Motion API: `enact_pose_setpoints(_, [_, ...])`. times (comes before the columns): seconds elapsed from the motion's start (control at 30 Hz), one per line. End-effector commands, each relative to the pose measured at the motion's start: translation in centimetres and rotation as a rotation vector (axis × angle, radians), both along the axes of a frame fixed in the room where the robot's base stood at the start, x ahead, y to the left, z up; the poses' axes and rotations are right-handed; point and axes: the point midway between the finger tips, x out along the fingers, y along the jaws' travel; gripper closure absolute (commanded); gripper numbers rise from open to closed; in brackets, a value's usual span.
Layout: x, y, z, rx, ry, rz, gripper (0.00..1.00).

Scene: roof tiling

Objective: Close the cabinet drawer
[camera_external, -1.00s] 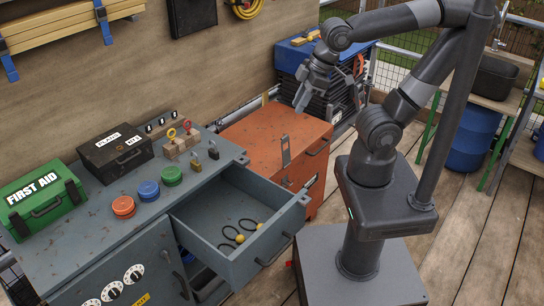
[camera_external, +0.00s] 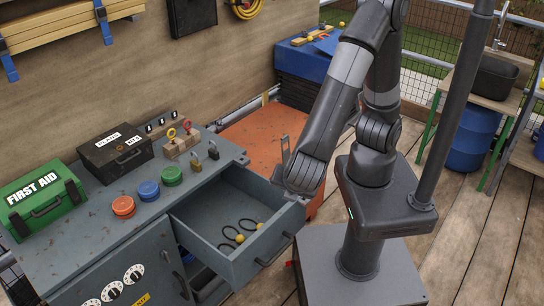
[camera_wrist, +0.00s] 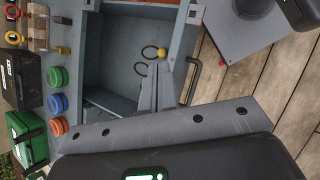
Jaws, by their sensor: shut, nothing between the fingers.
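The grey-blue cabinet drawer (camera_external: 277,250) is pulled well out, with its dark bar handle (camera_external: 264,258) on the front. Inside lie black rings with a yellow ball (camera_external: 259,226). In the wrist view the drawer (camera_wrist: 122,30) and its handle (camera_wrist: 193,80) also show. My gripper (camera_wrist: 158,70) is shut and empty, its narrow fingers appearing over the drawer's interior. In the external view my wrist hangs at the drawer's far right corner, and the fingertips are not clearly visible. Whether it touches the drawer I cannot tell.
The cabinet top (camera_external: 85,228) carries a green first aid box (camera_external: 38,200), a black case (camera_external: 116,153), colored discs (camera_external: 149,190) and padlocks (camera_external: 213,150). An orange cabinet (camera_external: 248,135) stands just behind the drawer. Wooden floor (camera_external: 465,235) is clear at right.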

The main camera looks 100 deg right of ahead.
Motion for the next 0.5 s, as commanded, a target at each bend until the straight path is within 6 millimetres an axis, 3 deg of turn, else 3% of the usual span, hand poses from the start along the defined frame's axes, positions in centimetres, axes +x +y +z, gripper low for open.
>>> enact_pose_setpoints(0.27, [-1.9,6.0,-6.0,-0.269,0.082,0.309,1.00])
enact_pose_setpoints(0.5, [-4.8,10.5,-11.5,-0.503,0.108,0.572,1.00])
